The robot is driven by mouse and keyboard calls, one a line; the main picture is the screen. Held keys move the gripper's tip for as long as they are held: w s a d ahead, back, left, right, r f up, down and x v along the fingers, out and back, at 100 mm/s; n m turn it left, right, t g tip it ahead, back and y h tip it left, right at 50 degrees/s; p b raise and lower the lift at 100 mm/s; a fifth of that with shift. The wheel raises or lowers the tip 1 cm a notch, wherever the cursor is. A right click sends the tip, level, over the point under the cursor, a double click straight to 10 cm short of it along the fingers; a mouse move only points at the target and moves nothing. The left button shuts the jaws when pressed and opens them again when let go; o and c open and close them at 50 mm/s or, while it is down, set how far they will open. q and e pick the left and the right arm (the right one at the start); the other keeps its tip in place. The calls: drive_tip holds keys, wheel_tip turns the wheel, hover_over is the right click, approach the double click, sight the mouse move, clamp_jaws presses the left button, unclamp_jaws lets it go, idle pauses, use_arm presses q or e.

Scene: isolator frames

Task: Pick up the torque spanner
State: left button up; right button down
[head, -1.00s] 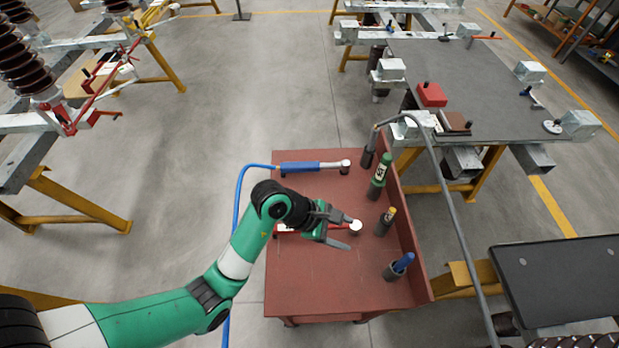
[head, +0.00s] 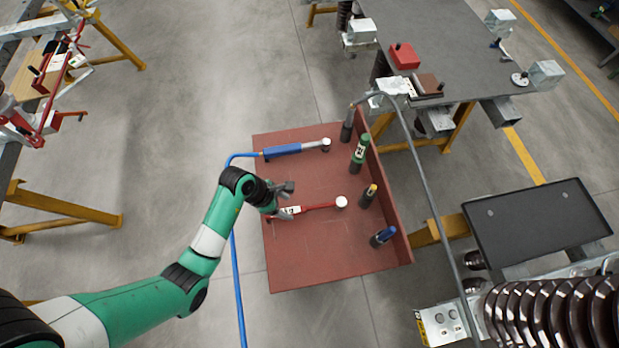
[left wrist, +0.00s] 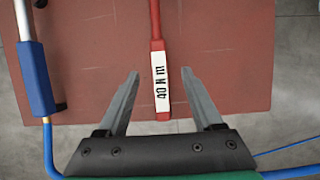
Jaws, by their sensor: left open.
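The torque spanner (head: 318,207) is red with a round pale head and a white label. It lies on the red-brown table (head: 300,262), its head to the right. In the left wrist view its handle (left wrist: 158,80), labelled "40 N m", points down between the two fingers. My left gripper (head: 289,201) is open at the handle end of the spanner. The left wrist view shows the fingers (left wrist: 160,75) apart, one on each side of the handle, with gaps on both sides. I cannot tell how high the fingers are above the handle. My right gripper is not in view.
A blue-handled tool (head: 290,149) with a blue hose lies farther back on the table. A green bottle-like cylinder (head: 359,153), a yellow-topped one (head: 368,196) and a blue-topped one (head: 383,236) stand along the right side. The front of the table is clear.

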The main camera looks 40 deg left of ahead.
sight(295, 210)
use_arm(q)
drive_tip(key=shift+w+d+f, duration=0.15)
drive_tip(key=shift+w+f, duration=0.05)
drive_tip(key=shift+f, duration=0.45)
drive_tip(key=b+x, duration=0.2)
drive_tip(key=x, duration=0.2)
drive_tip(key=shift+f+b, duration=0.2)
drive_tip(key=shift+b, duration=0.1)
drive_tip(key=shift+w+d+f, duration=0.1)
drive_tip(key=shift+w+f, duration=0.1)
drive_tip(key=shift+f, duration=0.15)
drive_tip(key=shift+r, duration=0.1)
clamp_jaws()
